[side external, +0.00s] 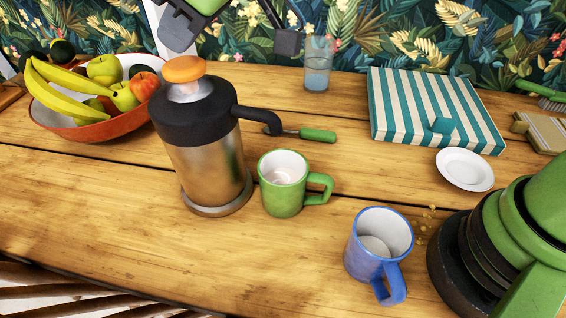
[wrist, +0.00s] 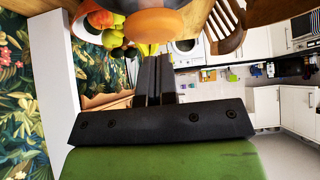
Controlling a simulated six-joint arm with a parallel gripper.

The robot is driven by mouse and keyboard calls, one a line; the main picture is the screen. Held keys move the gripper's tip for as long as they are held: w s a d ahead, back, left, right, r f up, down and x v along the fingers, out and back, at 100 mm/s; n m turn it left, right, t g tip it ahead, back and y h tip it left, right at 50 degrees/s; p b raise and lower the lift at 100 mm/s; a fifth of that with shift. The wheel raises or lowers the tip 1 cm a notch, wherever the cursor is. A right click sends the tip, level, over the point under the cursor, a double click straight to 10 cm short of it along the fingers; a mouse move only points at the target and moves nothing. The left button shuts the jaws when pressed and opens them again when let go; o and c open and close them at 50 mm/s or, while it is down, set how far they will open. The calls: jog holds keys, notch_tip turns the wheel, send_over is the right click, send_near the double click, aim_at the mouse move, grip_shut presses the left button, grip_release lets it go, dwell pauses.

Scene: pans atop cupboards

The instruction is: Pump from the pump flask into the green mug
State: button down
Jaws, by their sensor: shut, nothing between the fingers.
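The pump flask (side external: 205,155) stands upright left of centre in the side view, steel with a black top. Its orange pump knob (side external: 184,69) sits raised above the lid. Its black spout points right, its tip just above and behind the green mug's rim in the picture. The green mug (side external: 283,195) stands upright right of the flask, handle to the right; its visible inside is white. My gripper (side external: 176,45) is at the top edge, above the orange knob and apparently apart from it. In the wrist view its fingers (wrist: 153,60) are together and empty, below the orange knob (wrist: 142,22).
A red bowl (side external: 95,128) of fruit stands left of the flask. A blue mug (side external: 372,250) stands front right. A glass (side external: 318,72), green-handled tool (side external: 317,135), striped box (side external: 415,105) and white saucer (side external: 465,165) lie behind. Bare wood (side external: 110,210) is front left.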

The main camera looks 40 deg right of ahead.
aim_at(180, 63)
jog(key=shift+f, duration=1.5)
jog(key=shift+r, duration=1.5)
jog(key=shift+f, duration=1.25)
jog(key=shift+r, duration=1.25)
